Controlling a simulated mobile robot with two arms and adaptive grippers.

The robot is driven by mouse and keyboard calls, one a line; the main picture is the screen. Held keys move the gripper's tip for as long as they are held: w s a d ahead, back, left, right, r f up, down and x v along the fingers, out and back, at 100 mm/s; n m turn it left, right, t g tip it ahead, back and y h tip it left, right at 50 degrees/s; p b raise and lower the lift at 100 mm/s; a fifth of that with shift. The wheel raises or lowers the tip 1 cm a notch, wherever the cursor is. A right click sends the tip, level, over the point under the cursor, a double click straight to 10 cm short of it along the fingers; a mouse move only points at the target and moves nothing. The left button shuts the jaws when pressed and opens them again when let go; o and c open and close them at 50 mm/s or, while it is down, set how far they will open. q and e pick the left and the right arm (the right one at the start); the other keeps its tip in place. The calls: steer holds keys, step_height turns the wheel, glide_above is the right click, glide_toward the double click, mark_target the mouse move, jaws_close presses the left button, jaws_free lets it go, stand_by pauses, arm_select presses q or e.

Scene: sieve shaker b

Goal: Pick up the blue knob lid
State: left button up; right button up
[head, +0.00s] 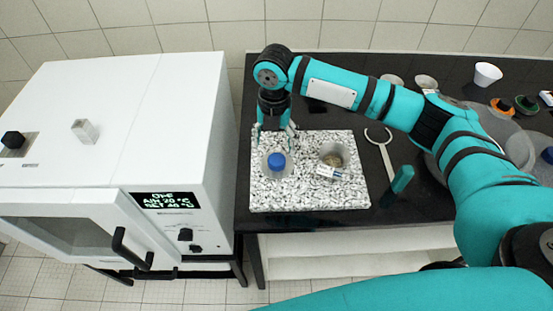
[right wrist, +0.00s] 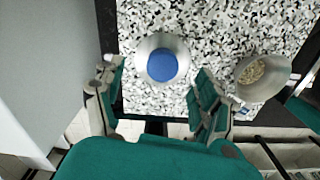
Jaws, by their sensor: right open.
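The blue knob lid (head: 277,160) sits on a round grey dish on the speckled board. Its round blue knob (right wrist: 162,65) shows from above in the right wrist view, with the grey rim around it. My right gripper (head: 278,132) is just behind the lid in the head view, pointing down. In the right wrist view my right gripper (right wrist: 158,88) is open, its fingers apart on either side of the lid's near edge, holding nothing. My left gripper is not in view.
The speckled board (head: 300,195) also holds a dish of grainy material (head: 333,157) to the right. A white oven (head: 110,120) stands left of the black table.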

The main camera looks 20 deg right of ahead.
mark_target(277, 158)
steer(key=shift+f, duration=0.25)
steer(key=shift+s+d+f, duration=0.1)
steer(key=shift+f, duration=0.2)
steer(key=f, duration=0.1)
steer(key=f+p, duration=0.2)
steer(key=shift+s+d+f, duration=0.15)
steer(key=shift+s+f, duration=0.15)
steer(key=shift+f, duration=0.45)
steer(key=c, duration=1.1)
